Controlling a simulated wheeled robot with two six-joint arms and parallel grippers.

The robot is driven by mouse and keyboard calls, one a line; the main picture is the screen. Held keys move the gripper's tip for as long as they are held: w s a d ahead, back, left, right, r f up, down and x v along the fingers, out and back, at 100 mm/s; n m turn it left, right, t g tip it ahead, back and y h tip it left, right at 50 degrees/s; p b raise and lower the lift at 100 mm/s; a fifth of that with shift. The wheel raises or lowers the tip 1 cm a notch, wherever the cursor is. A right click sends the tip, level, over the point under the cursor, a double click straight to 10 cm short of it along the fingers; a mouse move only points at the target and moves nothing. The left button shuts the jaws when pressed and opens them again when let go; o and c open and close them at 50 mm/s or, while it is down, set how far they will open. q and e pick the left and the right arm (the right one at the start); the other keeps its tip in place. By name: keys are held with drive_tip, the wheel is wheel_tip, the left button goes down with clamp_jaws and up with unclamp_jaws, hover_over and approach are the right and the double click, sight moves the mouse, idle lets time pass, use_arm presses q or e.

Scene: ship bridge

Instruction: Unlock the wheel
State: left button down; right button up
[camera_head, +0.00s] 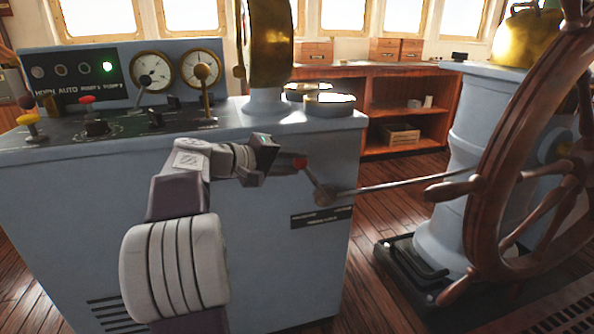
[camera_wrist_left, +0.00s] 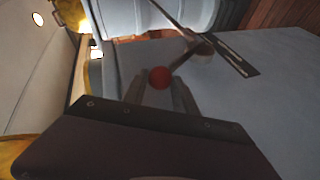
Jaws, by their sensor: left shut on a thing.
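The ship's wheel (camera_head: 485,190) is wooden with spokes and stands at the right in the head view. A metal rod (camera_head: 395,187) runs from a round pivot (camera_head: 326,196) on the blue console's side to the wheel; I cannot tell how its far end meets the wheel. A short lever with a red knob (camera_head: 300,163) rises up and left from the pivot. My left gripper (camera_head: 283,164) is shut on the red knob, which also shows between the fingertips in the left wrist view (camera_wrist_left: 160,77). My right gripper is not in view.
The blue console (camera_head: 270,260) fills the left and middle, with gauges (camera_head: 152,71), small levers and a brass fitting (camera_head: 270,40) on top. The wheel's pedestal (camera_head: 450,150) stands to the right. Wooden shelves (camera_head: 400,100) are behind. Plank floor lies between console and wheel.

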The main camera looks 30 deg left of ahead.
use_arm(q)
drive_tip(key=shift+f, duration=0.3)
drive_tip(key=c, duration=1)
unclamp_jaws()
drive_tip(key=shift+r, duration=0.1)
drive_tip(key=shift+s+a+r, duration=0.1)
drive_tip(key=shift+s+r, duration=0.1)
drive_tip(key=shift+s, duration=0.1)
drive_tip(key=p+v, duration=0.3)
drive_tip(key=v, duration=0.5)
drive_tip(key=shift+s, duration=0.2)
